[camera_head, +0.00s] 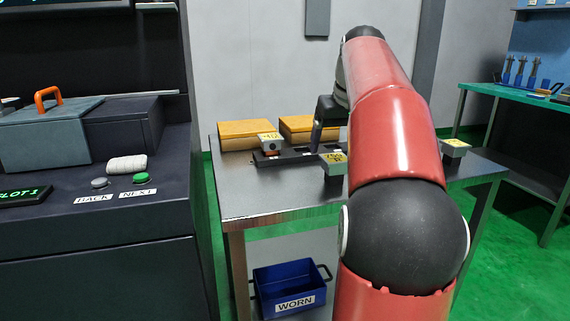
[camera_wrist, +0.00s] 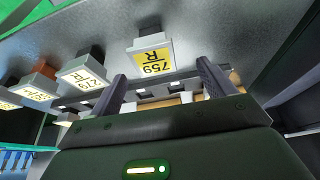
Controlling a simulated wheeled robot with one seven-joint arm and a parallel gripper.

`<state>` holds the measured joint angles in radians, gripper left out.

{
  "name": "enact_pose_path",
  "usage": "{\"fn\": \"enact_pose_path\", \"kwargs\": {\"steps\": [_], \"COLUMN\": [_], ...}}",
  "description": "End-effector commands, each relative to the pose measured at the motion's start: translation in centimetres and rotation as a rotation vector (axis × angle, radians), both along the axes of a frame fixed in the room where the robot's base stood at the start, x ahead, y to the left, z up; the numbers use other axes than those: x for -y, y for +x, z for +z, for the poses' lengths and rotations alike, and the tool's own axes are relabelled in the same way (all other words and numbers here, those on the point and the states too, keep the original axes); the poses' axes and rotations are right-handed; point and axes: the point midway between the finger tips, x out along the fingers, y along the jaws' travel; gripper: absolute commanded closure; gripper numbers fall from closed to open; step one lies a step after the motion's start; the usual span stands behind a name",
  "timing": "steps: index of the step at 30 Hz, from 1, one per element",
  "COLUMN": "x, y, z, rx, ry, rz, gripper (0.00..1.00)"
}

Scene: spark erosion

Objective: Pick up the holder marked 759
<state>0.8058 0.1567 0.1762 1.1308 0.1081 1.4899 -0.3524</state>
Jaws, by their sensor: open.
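The holder marked 759 (camera_wrist: 151,57) is a grey block with a yellow label, upside down in the wrist view. It stands on the dark metal table. In the head view, a yellow-labelled holder (camera_head: 334,162) near the table's middle looks like the same one, its label hard to read. My gripper (camera_wrist: 162,68) is open and empty, its two dark fingers apart on either side of the 759 holder's picture, with the holder just beyond the tips. In the head view my gripper (camera_head: 316,146) hangs behind the holder, partly hidden by my arm.
Other labelled holders stand in a row, including one marked 279 (camera_wrist: 84,72) and one further left (camera_wrist: 38,84). A dark rack (camera_head: 265,160) carries a holder (camera_head: 271,145). Yellow boxes (camera_head: 245,134) stand at the back. A blue WORN bin (camera_head: 290,286) sits below.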

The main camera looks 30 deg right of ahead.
Motion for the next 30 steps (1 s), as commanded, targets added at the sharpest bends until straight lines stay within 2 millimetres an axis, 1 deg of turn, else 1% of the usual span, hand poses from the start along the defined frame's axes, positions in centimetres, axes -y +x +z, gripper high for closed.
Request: {"fn": "enact_pose_path", "kwargs": {"steps": [2,10,15,18,21,28,30], "x": [0.6,1.1,1.8,1.8,1.8,1.8,1.8], "y": [0.1,1.0,1.6,2.2,2.4,2.4,2.4], "z": [-0.2,-3.0,-5.5,-6.6,-7.1,-7.1,-7.1], "rx": [0.001,0.000,0.000,-0.001,-0.002,-0.001,-0.001], "ry": [0.002,0.001,0.002,0.001,0.001,0.000,0.000], "rz": [-0.003,-0.004,-0.005,-0.003,-0.003,-0.003,-0.003], "gripper": [0.18,0.18,0.18,0.18,0.18,0.18,0.27]}}
